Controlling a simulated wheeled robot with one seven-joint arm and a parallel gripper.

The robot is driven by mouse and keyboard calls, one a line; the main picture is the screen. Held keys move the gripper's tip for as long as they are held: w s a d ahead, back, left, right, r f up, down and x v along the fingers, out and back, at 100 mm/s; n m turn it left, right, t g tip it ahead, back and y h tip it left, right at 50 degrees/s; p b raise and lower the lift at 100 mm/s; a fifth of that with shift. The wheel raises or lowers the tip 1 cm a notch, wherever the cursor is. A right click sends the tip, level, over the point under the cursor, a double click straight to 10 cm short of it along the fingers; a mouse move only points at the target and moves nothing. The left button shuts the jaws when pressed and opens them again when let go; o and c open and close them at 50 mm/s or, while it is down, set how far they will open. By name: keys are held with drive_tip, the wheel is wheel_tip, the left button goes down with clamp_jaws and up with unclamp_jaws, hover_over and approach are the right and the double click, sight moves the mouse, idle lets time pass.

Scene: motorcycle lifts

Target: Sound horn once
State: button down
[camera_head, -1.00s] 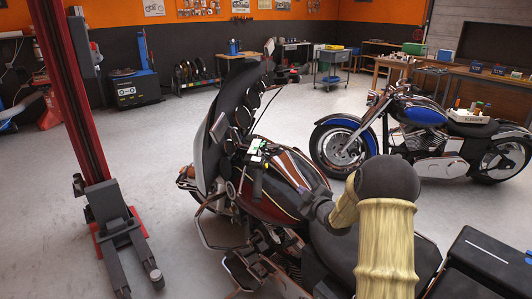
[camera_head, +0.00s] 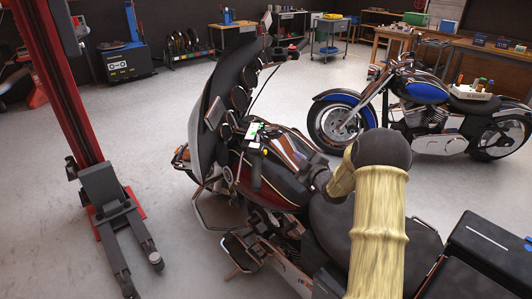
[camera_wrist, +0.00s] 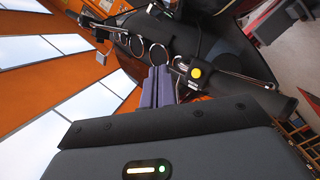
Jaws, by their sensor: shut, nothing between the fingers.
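A round yellow button (camera_wrist: 196,72) sits on a small black switch housing in the wrist view, beside a dark handlebar grip (camera_wrist: 270,98). My gripper (camera_wrist: 160,70) shows there as two purple-grey fingers, shut together and empty. In the picture, the fingertips lie left of the button; whether they touch anything is unclear. The dark touring motorcycle (camera_head: 275,190) stands in the middle of the head view, with its windscreen and gauges at its front. My arm reaches over its seat, and my fingers cannot be clearly made out there.
A red lift post (camera_head: 62,100) with dark feet stands left of the motorcycle. A blue motorcycle (camera_head: 425,92) stands behind to the right. A tool cart (camera_head: 330,35) and workbenches line the back. Grey floor is clear between the bikes and the back wall.

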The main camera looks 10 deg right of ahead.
sight(265, 152)
drive_tip(key=w+a+f, duration=0.1)
drive_tip(key=w+a, duration=0.3)
drive_tip(key=a, duration=0.3)
idle(0.3)
drive_tip(key=shift+a, duration=0.1)
idle(0.9)
drive_tip(key=shift+w+f+b, duration=0.1)
drive_tip(key=shift+w+b, duration=0.05)
drive_tip(key=shift+b, duration=0.3)
idle(0.5)
drive_tip(key=shift+a, duration=0.35)
